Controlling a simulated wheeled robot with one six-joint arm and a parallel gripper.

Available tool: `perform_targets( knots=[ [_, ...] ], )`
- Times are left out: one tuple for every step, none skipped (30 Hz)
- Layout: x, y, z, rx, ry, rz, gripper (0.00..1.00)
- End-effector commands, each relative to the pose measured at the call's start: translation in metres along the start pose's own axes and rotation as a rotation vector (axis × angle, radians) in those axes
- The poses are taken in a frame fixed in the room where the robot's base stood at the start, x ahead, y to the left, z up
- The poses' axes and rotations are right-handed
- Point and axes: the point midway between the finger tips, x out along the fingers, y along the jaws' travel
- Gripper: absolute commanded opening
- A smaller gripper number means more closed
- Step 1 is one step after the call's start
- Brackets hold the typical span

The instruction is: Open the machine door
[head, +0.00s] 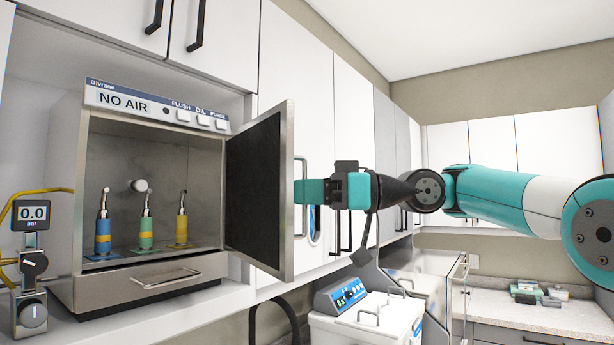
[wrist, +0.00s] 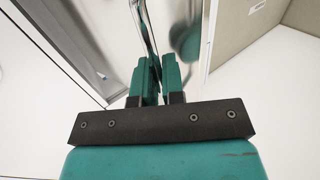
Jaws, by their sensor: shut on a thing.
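The machine (head: 160,112) stands in an alcove at the left of the head view, with a label reading "NO AIR". Its door (head: 268,190) is hinged on the right side and stands wide open, swung out toward me. My gripper (head: 300,192) is at the door's outer face, shut on the door handle (head: 314,225). In the wrist view, my gripper's teal fingers (wrist: 157,78) close around the thin handle bar (wrist: 147,32), with the shiny door face behind it. Inside the open chamber stand a blue handpiece (head: 103,232), a green one (head: 146,230) and a yellow one (head: 181,225).
A drawer (head: 150,283) with a handle lies below the chamber. A gauge reading 0.0 bar (head: 31,214) with knobs stands at the left. White cupboards (head: 296,70) line the wall behind. A white-lidded unit (head: 368,318) stands below my arm, and a counter (head: 500,312) is at the right.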

Motion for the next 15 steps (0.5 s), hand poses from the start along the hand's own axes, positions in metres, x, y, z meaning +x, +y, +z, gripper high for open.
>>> perform_targets(
  knots=[
    [-0.0012, 0.0028, -0.0033, 0.001, 0.006, 0.001, 0.00],
    [-0.0018, 0.0031, -0.0030, 0.001, 0.006, -0.001, 0.00],
    [-0.0026, 0.0033, -0.0029, 0.000, 0.006, -0.004, 0.00],
    [-0.0031, 0.0034, -0.0028, 0.000, 0.007, -0.005, 0.00],
    [-0.0036, 0.0035, -0.0028, 0.000, 0.007, -0.006, 0.00],
    [-0.0040, 0.0036, -0.0026, 0.000, 0.007, -0.005, 0.00],
    [-0.0043, 0.0037, -0.0025, 0.000, 0.007, -0.003, 0.00],
    [-0.0046, 0.0039, -0.0024, 0.000, 0.007, -0.002, 0.00],
    [-0.0049, 0.0040, -0.0023, 0.000, 0.007, 0.000, 0.00],
    [-0.0052, 0.0042, -0.0023, 0.000, 0.007, 0.001, 0.00],
    [-0.0054, 0.0043, -0.0024, 0.000, 0.008, 0.001, 0.00],
    [-0.0056, 0.0044, -0.0024, 0.000, 0.008, 0.002, 0.00],
    [-0.0057, 0.0044, -0.0025, 0.000, 0.008, 0.002, 0.00],
    [-0.0058, 0.0044, -0.0025, 0.000, 0.008, 0.003, 0.00],
    [-0.0058, 0.0044, -0.0026, 0.000, 0.008, 0.003, 0.12]
  ],
)
